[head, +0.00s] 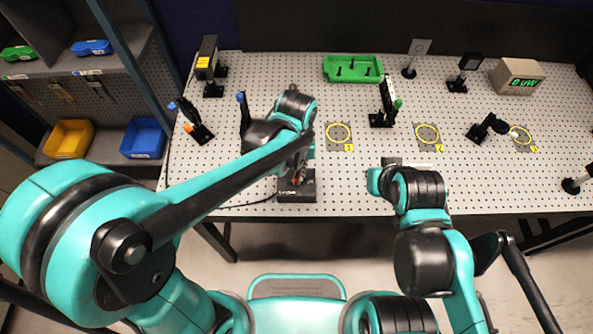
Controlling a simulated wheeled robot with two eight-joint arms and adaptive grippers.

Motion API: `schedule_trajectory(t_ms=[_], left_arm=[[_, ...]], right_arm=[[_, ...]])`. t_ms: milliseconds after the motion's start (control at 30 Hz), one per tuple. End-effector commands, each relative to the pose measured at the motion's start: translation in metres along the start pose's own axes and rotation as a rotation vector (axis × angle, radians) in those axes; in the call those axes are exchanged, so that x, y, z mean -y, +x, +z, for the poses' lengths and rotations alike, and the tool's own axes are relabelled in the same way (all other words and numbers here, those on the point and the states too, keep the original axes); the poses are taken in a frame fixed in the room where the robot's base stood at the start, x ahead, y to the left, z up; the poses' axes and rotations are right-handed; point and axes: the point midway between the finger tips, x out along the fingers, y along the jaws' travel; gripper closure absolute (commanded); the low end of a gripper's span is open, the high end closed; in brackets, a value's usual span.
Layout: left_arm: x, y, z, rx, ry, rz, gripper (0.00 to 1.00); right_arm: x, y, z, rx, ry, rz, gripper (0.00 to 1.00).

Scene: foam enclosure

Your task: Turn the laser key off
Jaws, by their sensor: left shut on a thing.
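A small black laser control box (303,192) stands at the front edge of the perforated table, with a cable running left from it. A bit of red shows at its top, by the key. My left gripper (298,174) reaches down onto the box from above and is shut on the key. The key itself is mostly hidden by the gripper and arm, so its angle cannot be read. My right arm's end (405,163) is over the front edge of the table, right of the box. Its fingers are not clear, and nothing is seen held in it.
A meter (518,76) at the back right shows a green reading, seemingly 0 uW. A green tray (353,69), a laser head (207,58) and several black optic mounts stand on the perforated table (350,185). Yellow rings mark spots. Shelves with bins (143,138) are at left.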

Motion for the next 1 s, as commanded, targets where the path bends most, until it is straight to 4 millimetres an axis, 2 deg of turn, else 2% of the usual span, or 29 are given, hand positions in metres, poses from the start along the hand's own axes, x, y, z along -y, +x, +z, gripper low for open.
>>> schedule_trajectory(t_ms=[33, 133, 433, 567, 1000], left_arm=[[0.000, 0.000, -0.001, -0.001, 0.000, 0.000, 1.00], [0.000, 0.000, -0.001, -0.001, 0.000, 0.000, 0.72], [0.000, -0.001, 0.000, 0.000, 0.000, 0.000, 0.72], [0.000, -0.010, 0.000, 0.000, 0.001, 0.000, 0.72], [0.000, -0.098, 0.000, -0.001, 0.000, 0.000, 0.72]], right_arm=[[0.000, 0.000, 0.000, 0.000, 0.000, 0.000, 1.00], [0.000, 0.000, 0.000, 0.000, 0.000, 0.000, 1.00], [0.000, 0.000, 0.000, 0.000, 0.000, 0.000, 1.00], [0.000, 0.000, 0.000, 0.000, 0.000, 0.000, 1.00], [0.000, 0.000, 0.000, 0.000, 0.000, 0.000, 1.00]])
